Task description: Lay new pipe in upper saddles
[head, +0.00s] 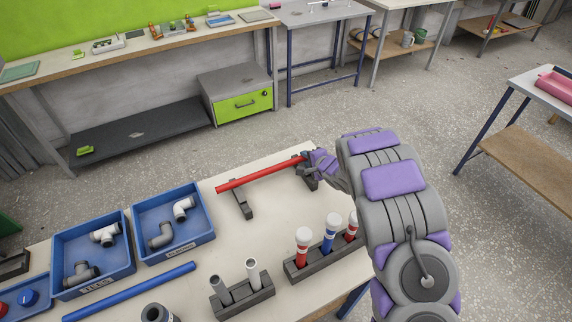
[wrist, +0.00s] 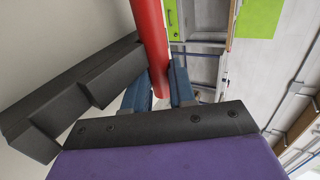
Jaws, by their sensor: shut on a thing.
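A long red pipe (head: 260,174) runs across the far part of the table, over two dark saddle stands. My gripper (head: 309,163) is shut on its right end, by the right saddle stand (head: 311,184). In the wrist view the red pipe (wrist: 150,38) passes down between the blue-grey fingers of my gripper (wrist: 160,88), beside a black stepped saddle (wrist: 75,95). The left saddle stand (head: 241,203) is under the pipe's left part. I cannot tell whether the pipe touches either saddle. A blue pipe (head: 130,291) lies at the near left of the table.
Two blue bins (head: 130,262) (head: 212,232) with grey and white fittings stand at left. A dark rack (head: 290,268) holds red and blue capped bottles; another rack (head: 225,312) holds grey tubes. The cream tabletop (head: 275,220) is clear between the saddles and racks.

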